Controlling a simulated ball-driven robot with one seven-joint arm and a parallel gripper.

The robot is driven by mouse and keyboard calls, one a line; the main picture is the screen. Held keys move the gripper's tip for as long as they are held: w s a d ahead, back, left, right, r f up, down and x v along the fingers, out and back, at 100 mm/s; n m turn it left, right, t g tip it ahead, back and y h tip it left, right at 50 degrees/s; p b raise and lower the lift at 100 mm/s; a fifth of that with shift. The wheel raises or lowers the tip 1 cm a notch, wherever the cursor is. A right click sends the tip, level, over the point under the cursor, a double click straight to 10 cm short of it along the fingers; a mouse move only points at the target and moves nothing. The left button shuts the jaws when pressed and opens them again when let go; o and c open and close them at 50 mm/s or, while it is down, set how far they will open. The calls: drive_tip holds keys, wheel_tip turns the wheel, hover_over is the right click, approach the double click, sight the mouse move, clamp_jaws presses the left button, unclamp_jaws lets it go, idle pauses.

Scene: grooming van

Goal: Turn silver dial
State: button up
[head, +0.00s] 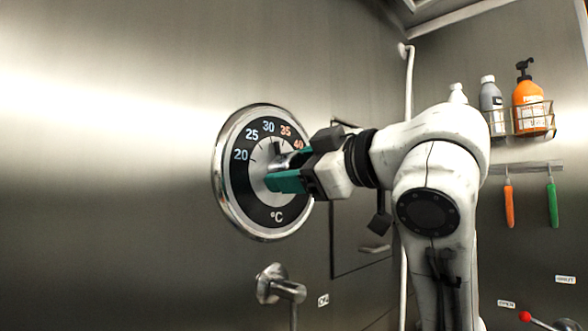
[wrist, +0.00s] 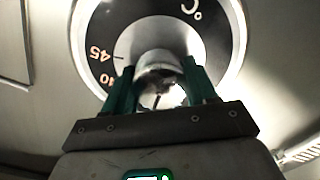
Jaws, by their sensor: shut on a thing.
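The silver dial knob (head: 282,163) sits at the middle of a round black temperature scale (head: 262,212) on the steel wall. The scale has a wide silver rim and reads 20, 25, 30, 35 and 40 around its upper part, with °C at the bottom. My gripper (head: 287,170) reaches in from the right, its green fingers shut on the knob. In the wrist view the knob (wrist: 160,70) shows between the two fingers, one on each side. The 45 mark also shows there. The fingers partly hide the knob and the right of the scale. I cannot read its setting.
A metal wall fitting (head: 276,287) sticks out below the dial. A panel with a handle (head: 375,248) is behind my arm. A wire basket with a grey bottle (head: 491,104) and an orange pump bottle (head: 531,100) hangs at right, above orange and green hanging tools.

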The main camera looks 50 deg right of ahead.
drive_tip(key=n, duration=0.6)
drive_tip(key=shift+f+n, duration=0.1)
drive_tip(key=shift+n, duration=0.3)
idle(0.3)
drive_tip(key=o, duration=1)
drive_tip(key=shift+o, duration=0.2)
drive_tip(key=s+b, duration=0.1)
drive_tip(key=s, duration=0.9)
drive_tip(key=shift+s, duration=0.4)
drive_tip(key=shift+a, duration=0.1)
